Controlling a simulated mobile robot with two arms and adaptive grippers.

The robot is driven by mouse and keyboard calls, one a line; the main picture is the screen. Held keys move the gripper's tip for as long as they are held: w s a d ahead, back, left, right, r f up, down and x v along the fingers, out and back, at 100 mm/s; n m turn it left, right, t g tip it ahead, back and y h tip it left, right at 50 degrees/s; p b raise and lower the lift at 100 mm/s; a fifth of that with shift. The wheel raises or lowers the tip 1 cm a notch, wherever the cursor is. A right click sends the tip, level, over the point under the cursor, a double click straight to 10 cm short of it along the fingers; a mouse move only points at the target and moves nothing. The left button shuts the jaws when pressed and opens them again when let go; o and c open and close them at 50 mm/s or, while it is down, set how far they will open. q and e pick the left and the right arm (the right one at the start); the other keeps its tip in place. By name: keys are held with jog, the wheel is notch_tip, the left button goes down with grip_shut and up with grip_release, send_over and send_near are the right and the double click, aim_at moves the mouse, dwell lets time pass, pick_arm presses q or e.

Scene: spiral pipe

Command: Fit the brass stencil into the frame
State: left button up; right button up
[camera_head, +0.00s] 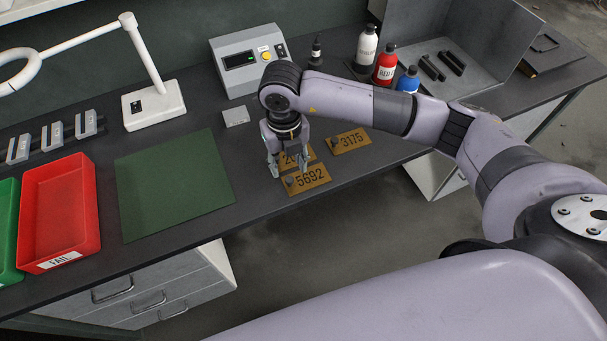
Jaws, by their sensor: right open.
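Three brass stencils lie on the dark bench. One reads 5692 (307,181) and is nearest the bench's front edge. One reads 3175 (349,141) and lies to the right. The third (291,161), whose number starts with 2, lies behind 5692 and is partly hidden by my right gripper. Each of the 5692 and 3175 stencils has a dark knob at its left end. My right gripper (288,160) points down, open, over the partly hidden stencil; I cannot tell whether it touches it. My left gripper is out of view. I cannot identify the frame for certain.
A green mat (174,184) is clear. A red FAIL tray (60,212) and a green tray (8,232) stand left. A lamp (153,104), a control box (247,60), a small grey plate (235,116) and bottles (385,64) stand behind. A grey metal booth (456,40) is back right.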

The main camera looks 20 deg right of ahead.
aim_at(289, 179)
jog(key=shift+f, duration=0.6)
jog(key=shift+f+p, duration=0.35)
jog(key=shift+p, duration=0.1)
notch_tip(289, 179, down, 4)
jog(key=shift+r+p, duration=0.2)
jog(key=shift+p, duration=0.55)
jog(key=shift+f, duration=0.4)
grip_shut()
